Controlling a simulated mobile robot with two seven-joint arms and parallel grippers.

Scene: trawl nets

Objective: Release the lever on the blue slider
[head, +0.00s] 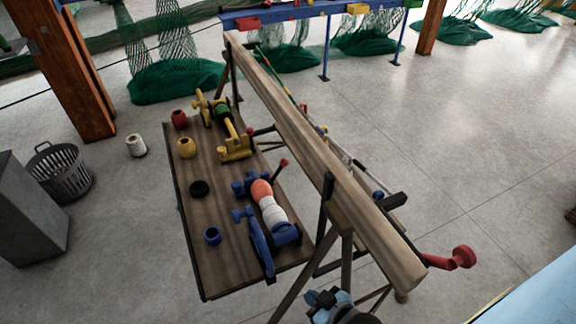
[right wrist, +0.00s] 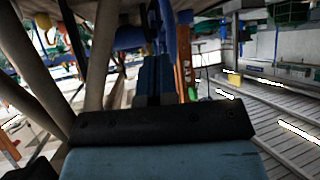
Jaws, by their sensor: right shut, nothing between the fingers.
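A blue slider assembly (head: 287,234) lies at the near right of the brown board, with an orange and white roll (head: 268,204) in it. A thin dark lever with a red knob (head: 284,162) sticks up at its far end. A long blue piece (head: 262,250) lies along its left side. My right gripper (head: 322,296) is at the bottom of the head view, below the board's near edge, shut and empty, apart from the slider and lever. Its blue fingers (right wrist: 155,76) point forward in the right wrist view. A blue part (right wrist: 168,38) shows beyond them; I cannot tell which part. My left gripper is out of view.
A long wooden beam (head: 300,120) on trestle legs runs along the board's right side, with a red-ended handle (head: 455,258) near its end. A yellow assembly (head: 234,148) stands at the board's far end. Open floor (head: 480,130) lies to the right.

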